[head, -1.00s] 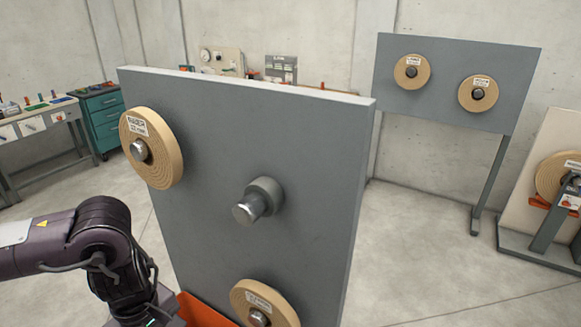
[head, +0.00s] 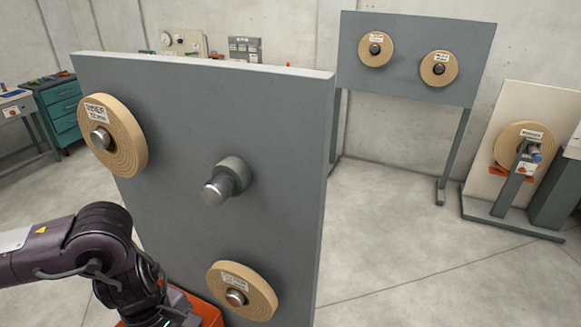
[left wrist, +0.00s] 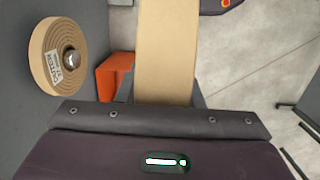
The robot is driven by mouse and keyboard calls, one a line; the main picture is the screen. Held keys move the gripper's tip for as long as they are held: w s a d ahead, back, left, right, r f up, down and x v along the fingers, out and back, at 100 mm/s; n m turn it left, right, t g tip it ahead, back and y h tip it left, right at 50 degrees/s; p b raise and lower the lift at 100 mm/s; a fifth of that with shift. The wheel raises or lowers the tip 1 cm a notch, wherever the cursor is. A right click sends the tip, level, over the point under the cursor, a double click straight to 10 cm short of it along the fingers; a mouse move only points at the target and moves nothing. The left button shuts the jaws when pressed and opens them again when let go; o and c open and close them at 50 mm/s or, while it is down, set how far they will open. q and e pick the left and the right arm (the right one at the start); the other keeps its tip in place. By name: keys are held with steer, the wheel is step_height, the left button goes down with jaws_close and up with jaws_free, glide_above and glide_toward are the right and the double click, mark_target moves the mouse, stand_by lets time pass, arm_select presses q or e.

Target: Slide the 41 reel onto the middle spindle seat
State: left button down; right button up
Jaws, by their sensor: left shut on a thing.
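The middle spindle seat (head: 230,178) is a bare metal peg with a collar, sticking out of the upright grey panel (head: 260,115). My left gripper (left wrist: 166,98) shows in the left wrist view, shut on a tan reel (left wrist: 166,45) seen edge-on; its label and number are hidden. In the head view my left arm comes in at lower left, its gripper and the held reel out of sight. Apart from the held reel, a reel stands left of it in the wrist view (left wrist: 58,58), on a peg. My right gripper is in neither view.
Other reels sit on the panel's upper left peg (head: 120,135) and lower peg (head: 250,280). An orange part (head: 207,312) lies at the panel's foot. A rear board (head: 410,75) holds two reels. Open floor lies right of the panel.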

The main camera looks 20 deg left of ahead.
arm_select(q)
steer(key=shift+d+f, duration=0.2)
steer(key=shift+d, duration=1.1)
steer(key=shift+s+d+f, duration=0.15)
steer(key=shift+d+f, duration=0.05)
steer(key=shift+d, duration=0.4)
steer(key=shift+s+d+b, duration=0.1)
steer(key=shift+d+b, duration=0.05)
steer(key=shift+b, duration=0.15)
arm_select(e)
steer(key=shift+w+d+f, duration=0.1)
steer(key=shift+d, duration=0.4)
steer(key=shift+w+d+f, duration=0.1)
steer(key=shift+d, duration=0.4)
arm_select(q)
steer(key=shift+s+f+y, duration=0.1)
steer(key=shift+f+y, duration=0.05)
steer(key=shift+y, duration=0.15)
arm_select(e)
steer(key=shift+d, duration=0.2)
arm_select(q)
steer(key=shift+s+y, duration=0.15)
steer(key=shift+y, duration=0.25)
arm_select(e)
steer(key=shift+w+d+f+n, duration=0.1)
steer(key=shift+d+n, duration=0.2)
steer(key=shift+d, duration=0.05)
